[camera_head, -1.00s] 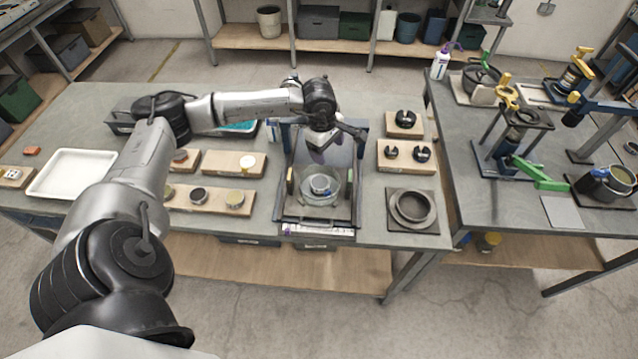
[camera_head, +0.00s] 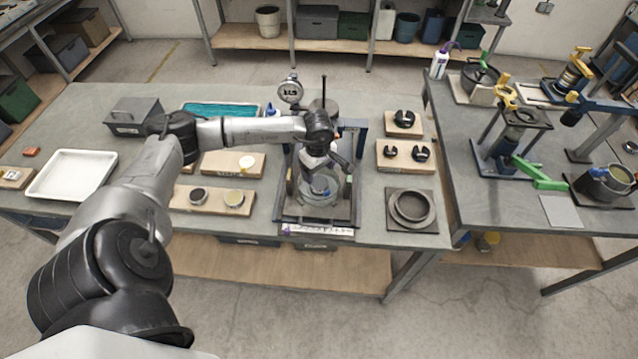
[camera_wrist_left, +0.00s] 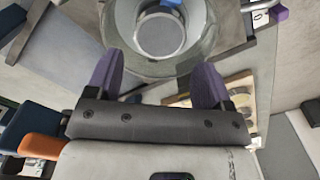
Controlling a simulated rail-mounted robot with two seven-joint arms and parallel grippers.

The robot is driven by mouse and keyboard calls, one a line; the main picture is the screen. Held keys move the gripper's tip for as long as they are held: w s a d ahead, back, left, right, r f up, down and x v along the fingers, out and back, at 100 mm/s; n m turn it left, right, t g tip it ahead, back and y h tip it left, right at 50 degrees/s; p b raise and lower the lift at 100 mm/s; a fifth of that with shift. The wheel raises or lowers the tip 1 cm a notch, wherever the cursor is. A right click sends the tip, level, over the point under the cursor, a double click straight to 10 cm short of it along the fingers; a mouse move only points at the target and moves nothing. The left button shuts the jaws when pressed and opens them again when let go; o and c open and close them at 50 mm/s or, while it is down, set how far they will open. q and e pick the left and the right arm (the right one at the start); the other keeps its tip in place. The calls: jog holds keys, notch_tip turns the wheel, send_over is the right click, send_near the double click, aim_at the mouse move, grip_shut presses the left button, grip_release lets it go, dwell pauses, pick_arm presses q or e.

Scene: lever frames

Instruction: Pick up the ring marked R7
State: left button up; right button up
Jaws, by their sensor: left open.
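No R7 mark can be read on any ring. A clear round vessel (camera_head: 318,194) stands in the dark-framed fixture (camera_head: 290,214) at mid-table, with a metal ring or cup and a blue piece inside. My left gripper (camera_head: 324,170) is over this fixture. In the left wrist view, its purple fingers (camera_wrist_left: 157,80) are spread apart and empty; the clear vessel (camera_wrist_left: 205,48) with the grey ring-like part (camera_wrist_left: 163,36) lies just beyond them. A large grey ring (camera_head: 411,207) lies on a square plate to the right. My right gripper is not in view.
Wooden blocks with dark slotted pieces (camera_head: 404,118) stand right of the fixture. Boards with round pieces (camera_head: 235,199) lie left of it. A dial gauge (camera_head: 290,90) rises behind. A white tray (camera_head: 72,175) and a grey box (camera_head: 135,116) are further left.

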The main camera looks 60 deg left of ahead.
aim_at(318, 181)
pick_arm(q)
jog(key=shift+f, duration=2.6)
jog(key=c, duration=0.8)
jog(key=shift+r, duration=0.15)
jog(key=shift+r, duration=0.6)
notch_tip(318, 181, up, 3)
jog(key=shift+f, duration=0.1)
jog(key=w+d+r, duration=0.3)
jog(key=d+r, duration=0.3)
jog(key=d, duration=0.5)
jog(key=shift+w+r+b, duration=0.3)
jog(key=shift+r+b, duration=0.05)
jog(key=shift+r, duration=0.05)
